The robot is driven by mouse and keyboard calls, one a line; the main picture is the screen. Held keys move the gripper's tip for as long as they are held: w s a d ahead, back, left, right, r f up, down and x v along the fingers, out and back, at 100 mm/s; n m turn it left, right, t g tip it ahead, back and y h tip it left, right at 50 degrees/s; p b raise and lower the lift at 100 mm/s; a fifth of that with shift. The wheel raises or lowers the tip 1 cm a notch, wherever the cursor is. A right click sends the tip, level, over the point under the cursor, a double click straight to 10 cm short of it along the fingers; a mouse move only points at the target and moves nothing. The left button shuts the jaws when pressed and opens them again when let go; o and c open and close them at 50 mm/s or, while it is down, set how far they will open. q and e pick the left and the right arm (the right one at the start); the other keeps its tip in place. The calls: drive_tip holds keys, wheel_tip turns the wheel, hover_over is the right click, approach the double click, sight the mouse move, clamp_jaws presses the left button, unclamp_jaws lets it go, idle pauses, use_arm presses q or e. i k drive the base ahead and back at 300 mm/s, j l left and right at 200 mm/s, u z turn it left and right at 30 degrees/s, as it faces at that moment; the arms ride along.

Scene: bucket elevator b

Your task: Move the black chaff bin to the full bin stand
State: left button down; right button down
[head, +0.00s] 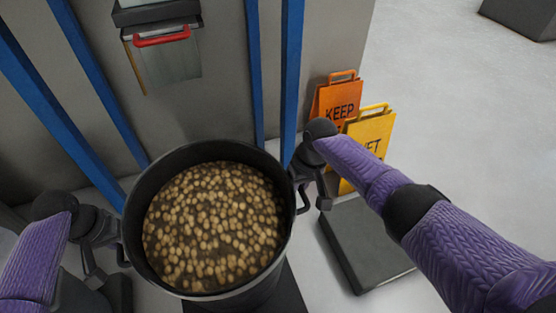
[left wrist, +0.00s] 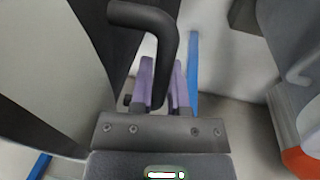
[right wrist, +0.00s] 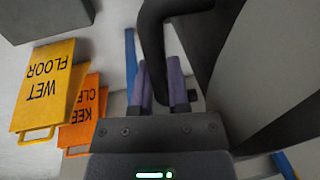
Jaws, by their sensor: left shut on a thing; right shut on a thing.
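The black chaff bin (head: 270,273) is in the head view at lower centre, upright and filled with light brown lumps. My right gripper (head: 303,195) is shut on the handle at its right side. In the right wrist view the purple fingers (right wrist: 160,85) close around the black handle (right wrist: 153,40). My left gripper (head: 116,248) is at the left side handle, partly hidden by my arm. In the left wrist view its fingers (left wrist: 160,85) are shut on the handle (left wrist: 160,22). A low dark square platform (head: 365,245) lies right of the bin; no label shows on it.
Blue posts (head: 288,75) and a grey wall stand just behind the bin. A box with a red handle (head: 162,40) is at the upper left. Orange (head: 333,97) and yellow (head: 368,135) floor signs stand behind the platform. Open floor lies at the upper right.

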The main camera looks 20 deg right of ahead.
sight(380, 233)
drive_tip(key=l, duration=1.35)
drive_tip(key=k+l, duration=0.1)
drive_tip(key=l, duration=1.3)
